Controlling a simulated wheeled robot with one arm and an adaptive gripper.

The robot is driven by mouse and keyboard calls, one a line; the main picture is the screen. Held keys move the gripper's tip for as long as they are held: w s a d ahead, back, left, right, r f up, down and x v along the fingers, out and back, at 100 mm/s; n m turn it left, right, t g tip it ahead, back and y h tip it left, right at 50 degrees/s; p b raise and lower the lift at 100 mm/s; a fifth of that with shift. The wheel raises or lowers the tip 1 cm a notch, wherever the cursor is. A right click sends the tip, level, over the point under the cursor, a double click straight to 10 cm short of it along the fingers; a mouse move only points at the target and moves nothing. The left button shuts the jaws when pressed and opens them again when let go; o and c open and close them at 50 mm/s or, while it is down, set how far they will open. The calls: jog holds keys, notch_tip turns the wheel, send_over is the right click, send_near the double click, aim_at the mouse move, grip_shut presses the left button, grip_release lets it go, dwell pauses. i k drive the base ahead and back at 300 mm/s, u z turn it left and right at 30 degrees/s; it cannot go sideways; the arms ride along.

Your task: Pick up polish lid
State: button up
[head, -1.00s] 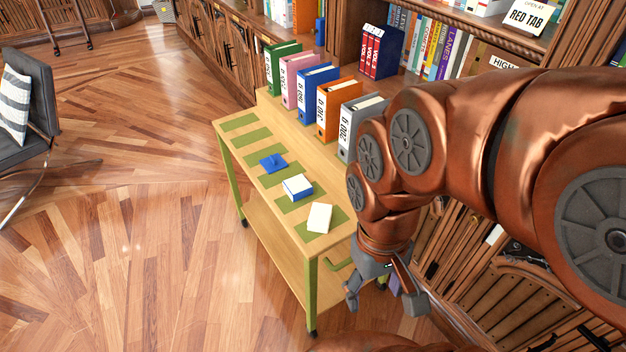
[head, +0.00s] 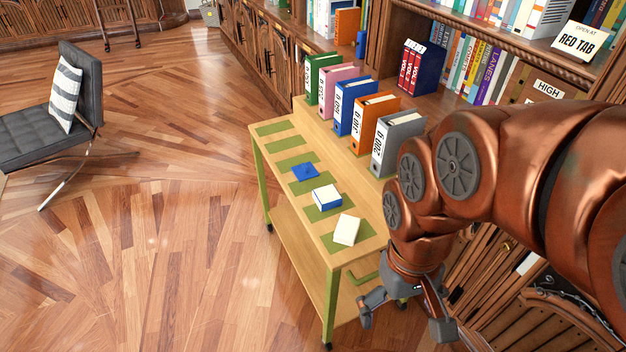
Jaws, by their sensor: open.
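A small flat blue piece (head: 305,172) with a raised bit on top lies on a green strip of the wooden cart's top; it may be the polish lid, but it is too small to be sure. Nearer me on the same cart (head: 284,206) are a blue-and-white block (head: 327,197) and a white block (head: 346,230). My gripper (head: 404,318) is open and empty, pointing down beyond the cart's near right end. It is apart from the small pieces, to their lower right in the head view.
Several upright binders, including an orange one (head: 376,125) and a grey one (head: 397,143), stand on the cart's raised back. Bookshelves (head: 480,32) line the right. A dark chair (head: 50,120) stands left. The wooden floor (head: 170,230) between is clear.

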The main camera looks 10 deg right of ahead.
aim_at(304, 171)
jog(key=z, duration=0.15)
jog(key=k, duration=0.4)
jog(key=u, duration=1.25)
jog(key=i, duration=1.4)
jog(key=z, duration=0.4)
